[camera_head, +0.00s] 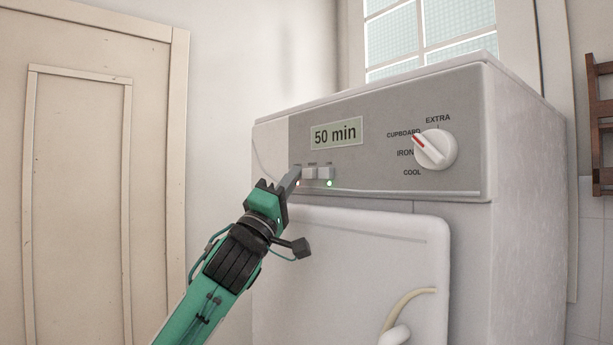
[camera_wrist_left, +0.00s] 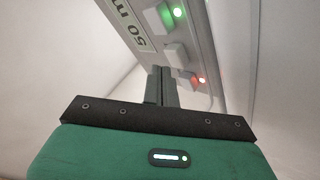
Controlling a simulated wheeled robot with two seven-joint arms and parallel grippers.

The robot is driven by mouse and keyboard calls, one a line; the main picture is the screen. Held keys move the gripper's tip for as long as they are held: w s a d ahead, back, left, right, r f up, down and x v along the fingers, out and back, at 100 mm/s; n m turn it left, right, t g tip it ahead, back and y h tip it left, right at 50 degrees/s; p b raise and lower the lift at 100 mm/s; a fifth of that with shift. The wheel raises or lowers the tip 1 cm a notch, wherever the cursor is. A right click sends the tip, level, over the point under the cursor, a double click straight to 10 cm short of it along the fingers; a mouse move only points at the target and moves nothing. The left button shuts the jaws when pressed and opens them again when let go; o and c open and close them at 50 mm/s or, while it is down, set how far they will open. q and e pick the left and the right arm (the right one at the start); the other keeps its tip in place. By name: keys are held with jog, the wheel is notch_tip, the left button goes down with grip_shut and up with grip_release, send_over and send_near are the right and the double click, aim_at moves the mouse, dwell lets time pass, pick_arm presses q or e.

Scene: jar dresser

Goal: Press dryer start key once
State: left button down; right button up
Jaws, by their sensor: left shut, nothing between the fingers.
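The white dryer (camera_head: 470,205) stands in front of me, with a grey panel. Its display (camera_head: 336,133) reads "50 min". Below the display is a row of small keys, with no readable labels. The middle key (camera_head: 309,173) and right key (camera_head: 326,173) show clearly; the leftmost key is mostly hidden by my fingers in the head view. It shows in the left wrist view (camera_wrist_left: 184,79) beside the fingertips. My left gripper (camera_head: 291,178) is shut and empty, its tips at the leftmost key; I cannot tell whether they touch it. My right gripper is out of view.
A red light (camera_head: 298,184) glows under the leftmost key and a green light (camera_head: 330,184) under the right key. The program knob (camera_head: 435,149) points toward CUPBOARD. The dryer door (camera_head: 345,270) is below the panel. A beige room door (camera_head: 80,150) is at left.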

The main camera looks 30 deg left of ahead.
pick_arm(q)
jog(key=shift+s, duration=0.1)
jog(key=s, duration=0.1)
jog(key=s+a, duration=0.1)
jog(key=s, duration=0.1)
jog(key=s+a+b, duration=0.1)
jog(key=shift+s, duration=0.3)
jog(key=shift+r, duration=0.1)
dwell(0.8)
